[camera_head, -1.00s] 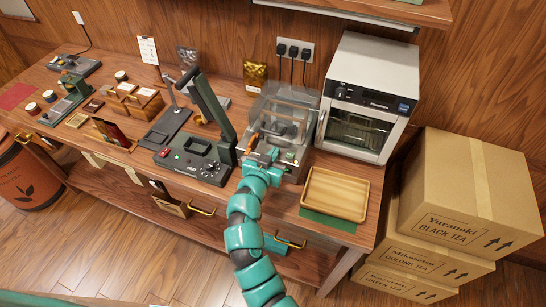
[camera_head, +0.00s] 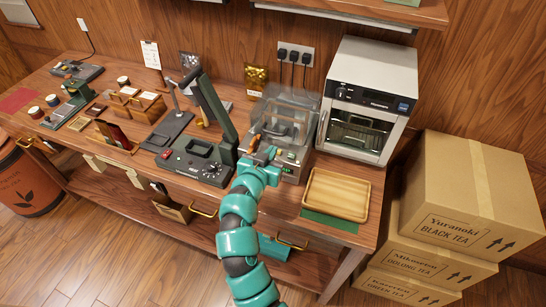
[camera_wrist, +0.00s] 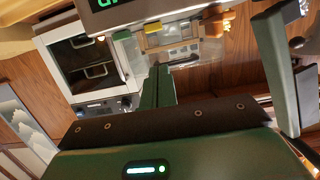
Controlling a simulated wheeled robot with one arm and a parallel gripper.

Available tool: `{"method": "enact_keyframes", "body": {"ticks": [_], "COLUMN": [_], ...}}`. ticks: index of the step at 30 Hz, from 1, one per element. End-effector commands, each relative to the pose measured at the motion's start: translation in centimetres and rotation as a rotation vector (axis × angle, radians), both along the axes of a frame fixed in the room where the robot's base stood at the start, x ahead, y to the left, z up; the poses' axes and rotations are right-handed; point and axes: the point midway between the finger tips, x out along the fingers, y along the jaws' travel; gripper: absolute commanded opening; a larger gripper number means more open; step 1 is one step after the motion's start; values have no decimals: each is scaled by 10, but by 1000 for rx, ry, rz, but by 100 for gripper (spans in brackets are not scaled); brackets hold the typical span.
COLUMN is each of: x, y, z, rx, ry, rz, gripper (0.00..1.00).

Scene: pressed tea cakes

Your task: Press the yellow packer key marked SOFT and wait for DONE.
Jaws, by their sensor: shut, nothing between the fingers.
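The packer (camera_head: 290,112) is a grey machine with a clear lid at the back of the bench, left of the white oven. My gripper (camera_head: 264,154) is shut and empty at its front left. In the wrist view my dark green fingers (camera_wrist: 158,78) lie together, pointing up the picture. A pale panel with a cut-off green display (camera_wrist: 105,3) crosses the top. A small yellow patch (camera_wrist: 153,28) shows beyond the fingertips, apart from them in the picture. I cannot read SOFT on it or tell whether it is the key. No DONE is readable.
The white oven (camera_head: 370,95) stands right of the packer, with a wooden tray (camera_head: 337,194) in front of it. A dark press-like machine (camera_head: 198,160) stands close on the left. An orange item (camera_head: 254,143) is beside my gripper. Stacked cartons (camera_head: 455,200) stand at the right.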

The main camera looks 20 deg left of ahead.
Motion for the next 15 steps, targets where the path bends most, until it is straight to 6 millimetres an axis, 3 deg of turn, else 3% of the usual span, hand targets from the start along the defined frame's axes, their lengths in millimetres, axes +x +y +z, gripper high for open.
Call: {"method": "enact_keyframes", "body": {"ticks": [6, 15], "x": [-39, -64], "y": [3, 3], "z": [8, 17], "rx": [4, 2], "ry": [-5, -4], "rz": [4, 1], "gripper": [0, 0]}}
